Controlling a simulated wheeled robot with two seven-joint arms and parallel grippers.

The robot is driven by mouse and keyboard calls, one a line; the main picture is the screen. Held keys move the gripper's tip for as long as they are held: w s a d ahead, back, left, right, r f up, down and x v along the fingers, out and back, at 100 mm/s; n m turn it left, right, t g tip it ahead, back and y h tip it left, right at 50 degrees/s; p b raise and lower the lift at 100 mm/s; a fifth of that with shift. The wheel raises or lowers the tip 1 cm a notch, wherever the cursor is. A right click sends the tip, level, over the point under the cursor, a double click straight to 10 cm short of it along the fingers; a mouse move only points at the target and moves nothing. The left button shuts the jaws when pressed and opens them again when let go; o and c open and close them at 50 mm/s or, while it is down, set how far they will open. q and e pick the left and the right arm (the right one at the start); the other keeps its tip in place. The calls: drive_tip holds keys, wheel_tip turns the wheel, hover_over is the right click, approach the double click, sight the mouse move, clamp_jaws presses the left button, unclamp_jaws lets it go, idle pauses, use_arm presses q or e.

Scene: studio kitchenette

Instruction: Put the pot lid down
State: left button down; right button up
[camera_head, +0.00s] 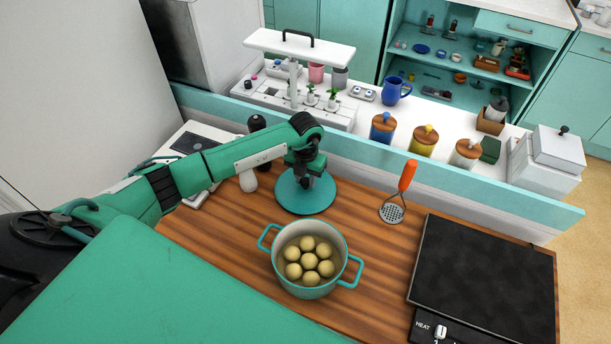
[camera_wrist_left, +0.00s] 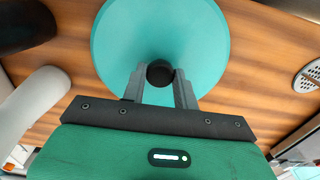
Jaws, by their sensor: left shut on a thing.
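The pot lid (camera_head: 291,197) is a round teal disc with a dark knob, behind and a little left of the pot, over the wooden counter. My left gripper (camera_head: 307,183) is above it, shut on its knob. The left wrist view shows the lid (camera_wrist_left: 160,35) and the black knob between the fingers of the gripper (camera_wrist_left: 160,80). I cannot tell whether the lid touches the counter. The teal pot (camera_head: 276,259) stands uncovered with several round yellowish potatoes (camera_head: 309,268) inside. My right gripper is not in view.
An orange-handled masher (camera_head: 406,178) stands right of the lid. A black cooktop (camera_head: 480,275) lies at the right. A dark mill (camera_head: 257,123) and a pale rounded object (camera_head: 248,180) are left of the lid. Bare wooden counter (camera_head: 385,255) shows between pot and cooktop.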

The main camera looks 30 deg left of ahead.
sight(306, 180)
use_arm(q)
drive_tip(key=c, duration=1.5)
unclamp_jaws()
drive_tip(key=shift+f, duration=0.15)
drive_tip(key=o, duration=0.4)
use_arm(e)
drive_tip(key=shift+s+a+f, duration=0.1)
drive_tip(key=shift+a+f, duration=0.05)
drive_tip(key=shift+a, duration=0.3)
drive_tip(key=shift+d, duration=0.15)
use_arm(q)
drive_tip(key=shift+r, duration=0.35)
wheel_tip(306, 180, up, 12)
drive_tip(key=b, duration=0.3)
drive_tip(key=shift+f+b, duration=0.15)
drive_tip(key=shift+b, duration=0.15)
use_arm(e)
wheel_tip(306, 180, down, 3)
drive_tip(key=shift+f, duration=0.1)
